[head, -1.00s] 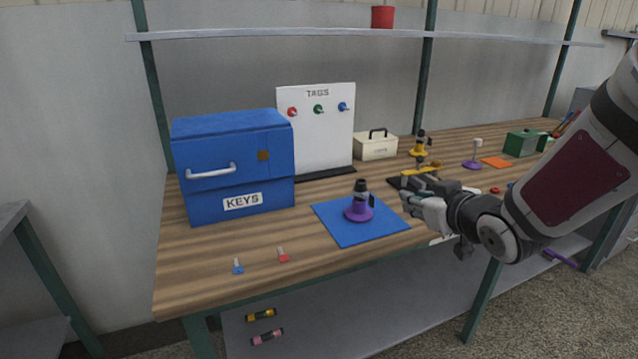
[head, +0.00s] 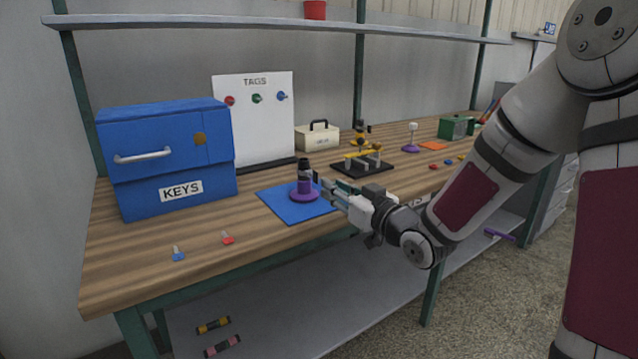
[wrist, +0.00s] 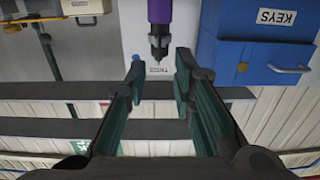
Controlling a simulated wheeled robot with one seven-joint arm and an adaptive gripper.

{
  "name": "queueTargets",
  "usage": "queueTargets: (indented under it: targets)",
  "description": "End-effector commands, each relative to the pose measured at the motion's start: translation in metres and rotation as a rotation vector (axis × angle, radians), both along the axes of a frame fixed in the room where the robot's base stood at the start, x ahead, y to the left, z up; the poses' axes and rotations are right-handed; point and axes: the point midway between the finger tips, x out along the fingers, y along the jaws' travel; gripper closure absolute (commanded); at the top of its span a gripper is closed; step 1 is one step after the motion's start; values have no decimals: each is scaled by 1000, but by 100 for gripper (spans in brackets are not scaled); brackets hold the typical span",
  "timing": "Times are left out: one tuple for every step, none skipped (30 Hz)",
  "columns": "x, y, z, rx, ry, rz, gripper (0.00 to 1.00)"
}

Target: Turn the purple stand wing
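The purple stand (head: 304,191) stands upright on the blue mat (head: 283,208), with a wide purple base and a black top. A small dark piece (head: 316,177) sticks out at its right side; it may be the wing. My gripper (head: 327,188) is just right of the stand, its fingers pointing at it. In the upside-down wrist view, my gripper (wrist: 160,64) is open and empty. The stand's purple body (wrist: 158,10) and black tapered end show there ahead of the fingertips, roughly in line with the gap. I cannot tell whether a finger touches it.
The blue KEYS cabinet (head: 170,160) stands left, the white TAGS board (head: 254,118) behind. Blue and red small pieces lie at the front left. The bench's front left is mostly clear.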

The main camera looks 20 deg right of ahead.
Motion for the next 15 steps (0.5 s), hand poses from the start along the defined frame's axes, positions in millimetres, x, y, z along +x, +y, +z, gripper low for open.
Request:
queueTargets:
  targets:
    - [10,4,-1,2,-2,1,77]
    - [16,6,-1,2,-3,1,77]
    - [23,9,-1,2,-2,2,77]
    - [28,10,-1,2,-2,2,77]
    - [33,12,-1,3,-1,1,77]
    - [39,13,-1,2,0,0,77]
    - [43,15,-1,2,0,0,77]
    - [47,16,-1,2,-2,1,77]
    - [52,18,-1,1,-1,1,77]
    - [55,19,-1,2,1,1,77]
    - [58,20,-1,2,0,0,77]
    - [61,21,-1,2,0,0,77]
    - [62,21,-1,2,1,-1,77]
    - [64,22,-1,1,0,-1,77]
    - [65,22,0,1,0,-1,77]
